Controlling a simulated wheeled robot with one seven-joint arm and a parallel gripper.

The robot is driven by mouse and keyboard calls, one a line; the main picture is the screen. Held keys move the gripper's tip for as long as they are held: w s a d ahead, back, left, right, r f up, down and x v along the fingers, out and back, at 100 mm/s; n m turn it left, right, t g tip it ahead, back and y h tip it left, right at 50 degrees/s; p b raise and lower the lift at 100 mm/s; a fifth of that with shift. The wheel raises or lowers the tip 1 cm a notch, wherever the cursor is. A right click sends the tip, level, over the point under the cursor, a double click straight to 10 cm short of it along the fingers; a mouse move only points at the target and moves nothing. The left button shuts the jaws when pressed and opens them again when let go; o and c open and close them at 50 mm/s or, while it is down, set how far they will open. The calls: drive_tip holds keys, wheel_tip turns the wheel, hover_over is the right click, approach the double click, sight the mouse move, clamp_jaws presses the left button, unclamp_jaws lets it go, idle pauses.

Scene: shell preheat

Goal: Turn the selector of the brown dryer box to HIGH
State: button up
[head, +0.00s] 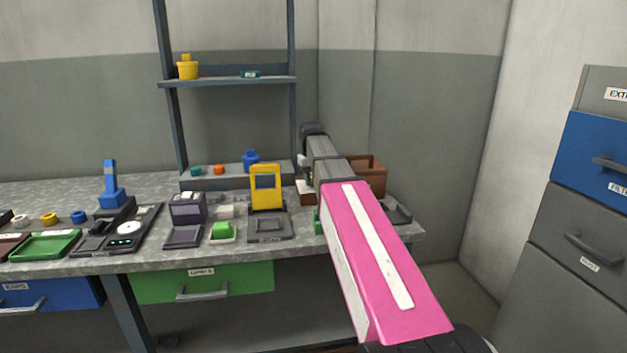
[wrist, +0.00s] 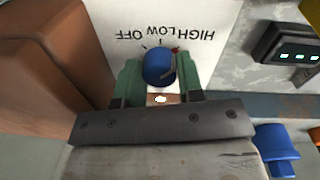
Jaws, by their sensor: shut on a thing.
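In the wrist view, a blue round selector knob (wrist: 158,68) sits on a white panel (wrist: 105,22) marked OFF, LOW and HIGH, upside down in the picture. A small red mark shows at its upper right, on the HIGH side. I cannot tell for sure whether it is the pointer. My gripper (wrist: 158,80) has its green fingers on both sides of the knob, shut on it. A brown box (wrist: 35,75) stands left of the panel. In the head view, the brown box (head: 375,178) is at the back right of the bench, partly behind my arm. The knob and fingertips are hidden there.
In the head view, a yellow frame (head: 265,171) stands on the bench (head: 165,184) left of my arm. A blue weight-like object (head: 251,159) and a shelf (head: 228,82) are behind. Grey and blue drawers (head: 585,215) stand at the right.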

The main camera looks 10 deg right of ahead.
drive_tip(key=o, duration=0.9)
drive_tip(key=shift+r, duration=0.1)
drive_tip(key=r, duration=1)
drive_tip(key=shift+a+r, duration=0.3)
drive_tip(key=shift+s, duration=0.1)
